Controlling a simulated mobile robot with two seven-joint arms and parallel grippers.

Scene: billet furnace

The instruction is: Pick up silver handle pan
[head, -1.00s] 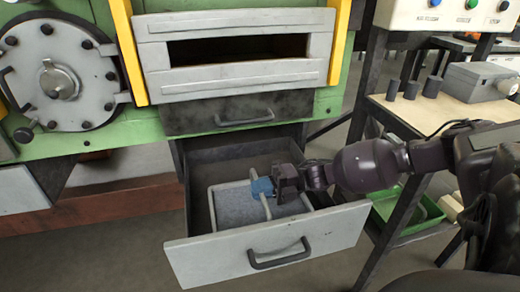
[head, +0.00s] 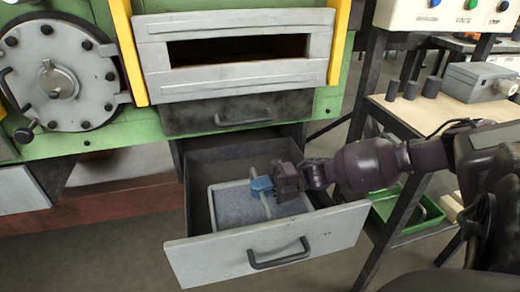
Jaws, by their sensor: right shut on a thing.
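The pan (head: 228,205) is a shallow rectangular tray with a grey-blue bottom, inside the open lower drawer (head: 265,242). Its silver handle (head: 253,175) is a thin bar that rises over the middle of the pan. My right gripper (head: 263,186), with blue fingertips, reaches in from the right and is shut on the handle. The fingers hide part of the bar. I cannot tell whether the pan is clear of the drawer floor. My left gripper is not in view.
The green furnace (head: 90,143) stands behind, with a closed upper drawer (head: 235,113) above the open one. At right, a workbench (head: 430,108) holds dark cylinders and a grey box (head: 482,80). A green tray (head: 420,212) sits below it.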

